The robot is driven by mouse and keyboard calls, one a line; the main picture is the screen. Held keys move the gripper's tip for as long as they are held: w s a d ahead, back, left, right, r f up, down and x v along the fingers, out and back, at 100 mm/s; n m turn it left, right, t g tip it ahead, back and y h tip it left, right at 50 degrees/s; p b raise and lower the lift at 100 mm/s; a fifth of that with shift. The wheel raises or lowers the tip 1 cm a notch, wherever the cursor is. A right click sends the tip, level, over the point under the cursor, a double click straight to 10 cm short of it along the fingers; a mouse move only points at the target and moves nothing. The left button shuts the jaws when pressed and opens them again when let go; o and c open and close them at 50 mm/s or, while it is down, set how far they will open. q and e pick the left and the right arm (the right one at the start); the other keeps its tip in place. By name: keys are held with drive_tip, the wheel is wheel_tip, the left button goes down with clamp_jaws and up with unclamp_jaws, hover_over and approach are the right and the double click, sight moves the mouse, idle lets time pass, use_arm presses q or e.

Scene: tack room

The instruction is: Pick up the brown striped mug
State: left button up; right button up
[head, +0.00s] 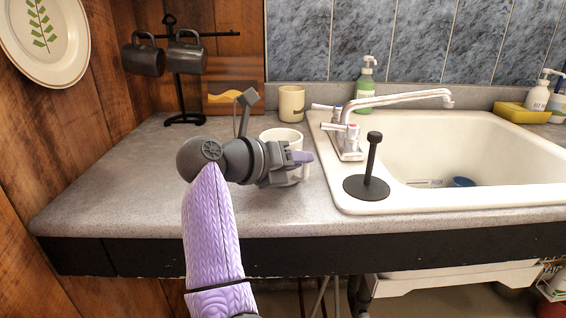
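A tan mug (291,103) stands upright farther back, near the wall. Neither mug clearly shows brown stripes from here. Two dark mugs (143,59) hang on a black rack.
A white sink (480,200) with a faucet (395,100) lies to the right. A black paper-towel-type stand (368,188) sits on its rim. A green soap bottle (367,85) stands behind. The black mug rack (186,95) is back left. The left counter (120,190) is clear.

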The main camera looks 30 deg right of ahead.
drive_tip(key=shift+c, duration=1.1)
use_arm(q)
drive_tip(key=shift+s, duration=0.2)
use_arm(e)
clamp_jaws()
use_arm(q)
drive_tip(key=shift+s+r, duration=0.1)
drive_tip(key=shift+s, duration=0.2)
use_arm(e)
drive_tip(key=shift+r, duration=0.1)
use_arm(q)
wheel_tip(320, 180, up, 6)
drive_tip(key=w+p, duration=0.2)
drive_tip(key=p, duration=0.4)
drive_tip(key=shift+w+r+t+p, duration=0.2)
drive_tip(key=shift+t+p, duration=0.1)
drive_tip(key=shift+t, duration=0.1)
use_arm(e)
wheel_tip(320, 180, up, 18)
